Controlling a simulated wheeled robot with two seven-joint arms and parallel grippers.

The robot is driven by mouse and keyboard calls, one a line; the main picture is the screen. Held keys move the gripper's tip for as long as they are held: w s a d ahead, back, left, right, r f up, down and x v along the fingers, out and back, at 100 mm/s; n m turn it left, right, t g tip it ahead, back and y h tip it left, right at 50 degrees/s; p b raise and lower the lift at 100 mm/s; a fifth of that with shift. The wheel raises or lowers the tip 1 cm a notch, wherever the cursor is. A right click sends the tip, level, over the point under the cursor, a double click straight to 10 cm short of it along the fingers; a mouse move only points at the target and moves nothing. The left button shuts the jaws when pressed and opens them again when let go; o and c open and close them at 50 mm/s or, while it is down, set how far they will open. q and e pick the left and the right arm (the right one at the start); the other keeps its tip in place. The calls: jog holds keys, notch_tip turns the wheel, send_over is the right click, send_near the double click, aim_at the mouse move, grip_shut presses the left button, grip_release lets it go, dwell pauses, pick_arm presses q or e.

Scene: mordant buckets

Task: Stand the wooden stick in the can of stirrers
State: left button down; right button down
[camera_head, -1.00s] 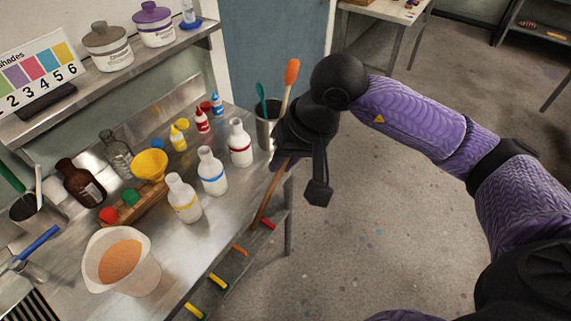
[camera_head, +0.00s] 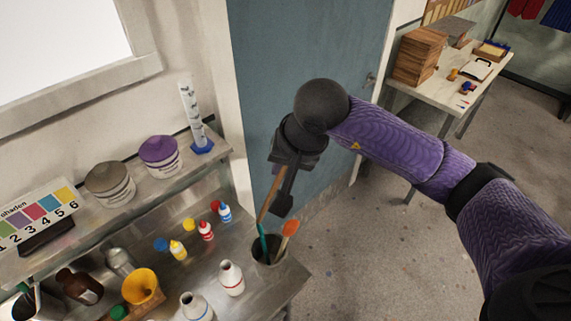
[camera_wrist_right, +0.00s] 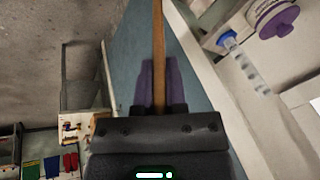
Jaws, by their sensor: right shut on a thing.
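The wooden stick (camera_head: 269,197) is a thin brown rod. My right gripper (camera_head: 279,167) is shut on it and holds it slightly tilted above the can of stirrers. The right wrist view shows the stick (camera_wrist_right: 158,50) running out between the fingers of my right gripper (camera_wrist_right: 159,95). The can (camera_head: 267,252) is grey and stands near the right end of the bench, holding a teal stirrer (camera_head: 262,240) and an orange-headed one (camera_head: 290,228). The stick's lower end is close to the teal stirrer's top. I cannot tell whether it is inside the rim. My left gripper is out of view.
White bottles (camera_head: 231,279) and small dye bottles (camera_head: 205,230) stand left of the can. A yellow funnel (camera_head: 141,287) is further left. A shelf behind holds lidded pots (camera_head: 160,156) and a cylinder with a blue base (camera_head: 194,118). A blue door (camera_head: 300,50) is behind my gripper.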

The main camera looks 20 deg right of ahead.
notch_tip(320, 180, down, 22)
jog(key=a+b, duration=0.1)
jog(key=b, duration=1.7)
jog(key=shift+w+a+f, duration=0.2)
jog(key=shift+w, duration=0.1)
jog(key=c, duration=0.6)
grip_release()
jog(key=shift+r, duration=0.1)
jog(key=v, duration=0.9)
jog(key=shift+r, duration=0.35)
